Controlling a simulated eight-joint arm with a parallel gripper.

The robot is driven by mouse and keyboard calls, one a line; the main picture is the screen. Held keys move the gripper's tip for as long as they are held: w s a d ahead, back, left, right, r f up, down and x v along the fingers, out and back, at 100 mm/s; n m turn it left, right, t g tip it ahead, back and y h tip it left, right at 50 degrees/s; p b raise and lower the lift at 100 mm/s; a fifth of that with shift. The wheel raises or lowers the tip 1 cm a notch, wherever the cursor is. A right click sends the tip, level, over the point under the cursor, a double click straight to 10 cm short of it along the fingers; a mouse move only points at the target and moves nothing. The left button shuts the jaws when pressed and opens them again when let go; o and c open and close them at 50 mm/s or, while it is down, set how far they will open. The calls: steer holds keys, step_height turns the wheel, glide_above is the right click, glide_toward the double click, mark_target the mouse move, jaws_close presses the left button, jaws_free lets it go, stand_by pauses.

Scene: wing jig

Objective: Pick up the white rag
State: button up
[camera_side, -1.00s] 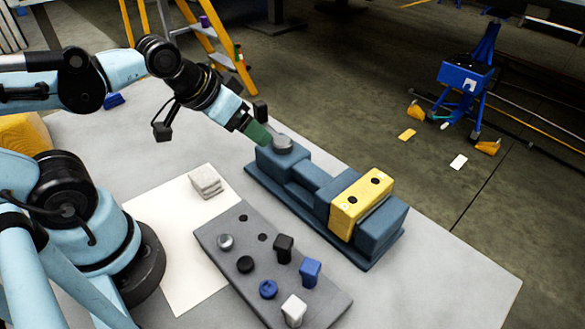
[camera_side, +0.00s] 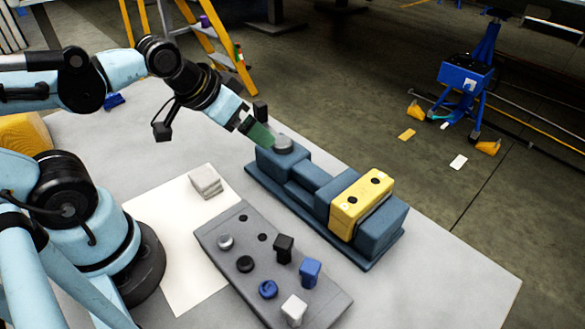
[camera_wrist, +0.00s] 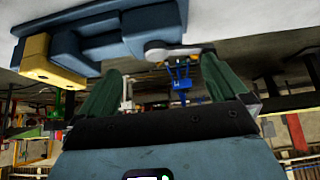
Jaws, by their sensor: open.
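The white rag (camera_side: 206,181) is a small folded stack lying on a white sheet (camera_side: 176,245) on the table, in the side view. My gripper (camera_side: 262,134) is above the far end of the blue jig, beyond the rag and up and to the right of it. In the wrist view my gripper (camera_wrist: 160,90) shows two green fingers spread wide apart with nothing between them. The rag is not visible in the wrist view.
The blue jig (camera_side: 310,185) carries a yellow block (camera_side: 361,203); it also shows in the wrist view (camera_wrist: 110,32). A grey tray (camera_side: 213,240) with several knobs and blocks stands beside the sheet. The table (camera_side: 460,282) is clear at the front right.

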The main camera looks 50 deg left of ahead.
steer(key=g, duration=0.7)
glide_above(204, 176)
steer(key=shift+w+a+f, duration=0.1)
steer(key=shift+a+f, duration=0.05)
steer(key=shift+f, duration=1.9)
steer(key=shift+w+a+f, duration=0.1)
steer(key=shift+a+f, duration=0.05)
steer(key=shift+f, duration=1.9)
steer(key=shift+s+d+f, duration=0.1)
steer(key=shift+d+f, duration=0.1)
steer(key=shift+f, duration=0.55)
steer(key=shift+s+d+f, duration=0.1)
steer(key=shift+d+f, duration=0.05)
steer(key=shift+f, duration=1.8)
steer(key=c, duration=1.1)
steer(key=shift+o, duration=0.2)
steer(key=shift+r, duration=0.15)
